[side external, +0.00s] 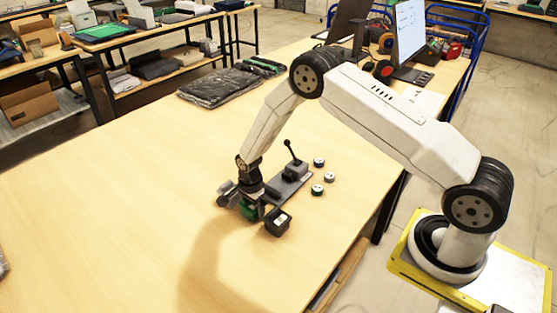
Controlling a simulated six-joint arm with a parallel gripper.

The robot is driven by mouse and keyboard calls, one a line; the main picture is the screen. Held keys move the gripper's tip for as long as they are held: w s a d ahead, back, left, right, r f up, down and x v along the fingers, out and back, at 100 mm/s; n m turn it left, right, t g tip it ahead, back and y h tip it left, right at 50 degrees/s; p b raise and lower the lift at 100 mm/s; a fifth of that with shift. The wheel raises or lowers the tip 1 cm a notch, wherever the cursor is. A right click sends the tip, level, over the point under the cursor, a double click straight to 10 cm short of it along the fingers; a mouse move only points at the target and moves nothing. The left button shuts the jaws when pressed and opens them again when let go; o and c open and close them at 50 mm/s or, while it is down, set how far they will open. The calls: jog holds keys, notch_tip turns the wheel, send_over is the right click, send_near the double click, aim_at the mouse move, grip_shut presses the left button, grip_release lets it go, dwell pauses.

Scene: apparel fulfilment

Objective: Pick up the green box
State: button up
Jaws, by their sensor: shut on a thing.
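The green box (247,211) is small and sits low at the end of my arm, close to the wooden table (110,215). My gripper (241,205) is down around it and shut on it. The gripper parts cover much of the green box, so only part of its green surface shows. I cannot tell whether the box touches the table or is slightly above it.
A small black box (278,222) is just right of my gripper. A grey device with an upright lever (290,178) stands close behind. Small round pieces (318,189) lie to its right. Dark bagged garments (218,87) lie further back.

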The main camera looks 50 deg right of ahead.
jog(key=shift+r, duration=0.15)
jog(key=shift+r, duration=0.4)
jog(key=s+r, duration=1.2)
jog(key=s, duration=0.2)
jog(key=shift+a, duration=0.15)
jog(key=shift+w+f, duration=0.1)
dwell(0.5)
jog(key=w+d+f, duration=0.4)
jog(key=w+d, duration=0.9)
jog(key=shift+w+d+n, duration=0.15)
jog(key=shift+w+n, duration=0.15)
jog(key=shift+w, duration=0.1)
